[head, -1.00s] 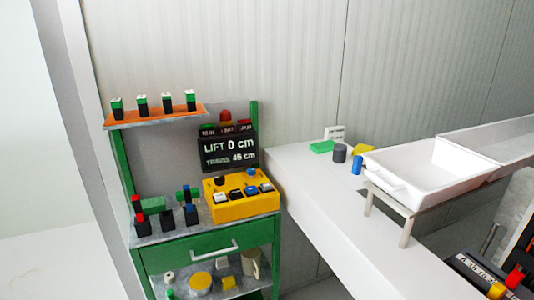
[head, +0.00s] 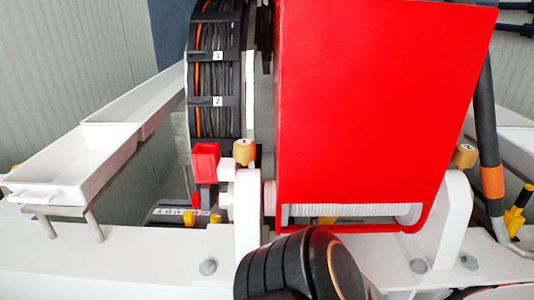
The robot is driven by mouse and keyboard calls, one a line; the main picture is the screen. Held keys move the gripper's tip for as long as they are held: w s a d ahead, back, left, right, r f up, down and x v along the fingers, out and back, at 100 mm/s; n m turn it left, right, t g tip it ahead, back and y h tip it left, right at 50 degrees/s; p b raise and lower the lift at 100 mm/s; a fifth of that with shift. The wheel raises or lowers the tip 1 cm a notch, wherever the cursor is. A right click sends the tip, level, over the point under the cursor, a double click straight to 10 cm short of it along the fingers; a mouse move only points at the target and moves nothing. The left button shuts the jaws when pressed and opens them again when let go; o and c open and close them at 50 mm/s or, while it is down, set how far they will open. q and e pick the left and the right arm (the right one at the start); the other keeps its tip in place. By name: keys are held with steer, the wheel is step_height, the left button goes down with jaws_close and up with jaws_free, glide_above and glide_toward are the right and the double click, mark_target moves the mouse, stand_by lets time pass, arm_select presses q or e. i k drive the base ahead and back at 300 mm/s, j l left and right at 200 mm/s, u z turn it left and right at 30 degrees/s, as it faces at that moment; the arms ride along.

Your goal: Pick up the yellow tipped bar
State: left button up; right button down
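A black and yellow bar-like piece (head: 518,205) stands tilted at the right edge of the head view, beside a dark hose with an orange band. It may be the yellow tipped bar, but it is small and partly cut off by the frame edge. A small yellow piece (head: 190,218) also shows low behind the white frame at the left of centre. A dark rounded part of my own arm shows at the bottom centre. Neither of my grippers is in view.
A large red panel (head: 380,100) fills the centre right, between white brackets with tan knobs. A cable reel (head: 214,75) stands left of it. A white tray (head: 75,165) on metal legs is at the left. A white beam (head: 150,245) runs across the front.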

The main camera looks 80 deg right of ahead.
mark_target(527, 191)
steer(key=z, duration=1)
steer(key=k+z, duration=0.1)
steer(key=z, duration=0.4)
steer(key=l+z, duration=0.1)
steer(key=z, duration=0.9)
steer(key=l+z, duration=0.15)
steer(key=z, duration=0.3)
steer(key=j+z, duration=0.15)
steer(key=z, duration=0.3)
steer(key=j+z, duration=0.15)
steer(key=z, duration=0.25)
steer(key=j+z, duration=0.1)
steer(key=z, duration=0.35)
steer(key=i+l, duration=0.1)
steer(key=l, duration=0.6)
steer(key=i+l, duration=0.1)
steer(key=l, duration=0.6)
steer(key=l+u, duration=0.1)
steer(key=u, duration=0.25)
steer(key=l+u, duration=0.15)
steer(key=u, duration=0.15)
steer(key=l+u, duration=0.1)
steer(key=u, duration=0.25)
